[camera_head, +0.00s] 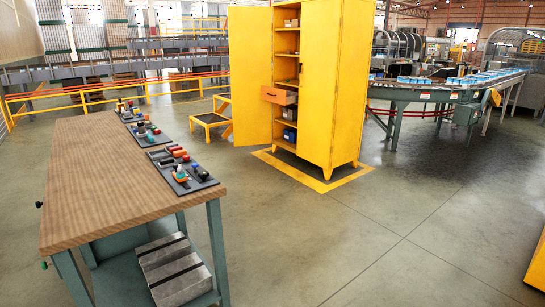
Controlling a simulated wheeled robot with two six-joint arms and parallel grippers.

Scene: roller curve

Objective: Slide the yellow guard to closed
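I cannot tell for sure which yellow thing is the guard. A small yellow piece (495,97) sits at the side of the roller conveyor (440,95) at the right, too small to make out. A yellow railing (60,92) runs along the left back. Neither of my grippers is in view.
A wooden workbench (95,185) with tools in dark trays (183,172) stands at the left. A yellow object (537,265) is cut off at the lower right. The floor between is clear.

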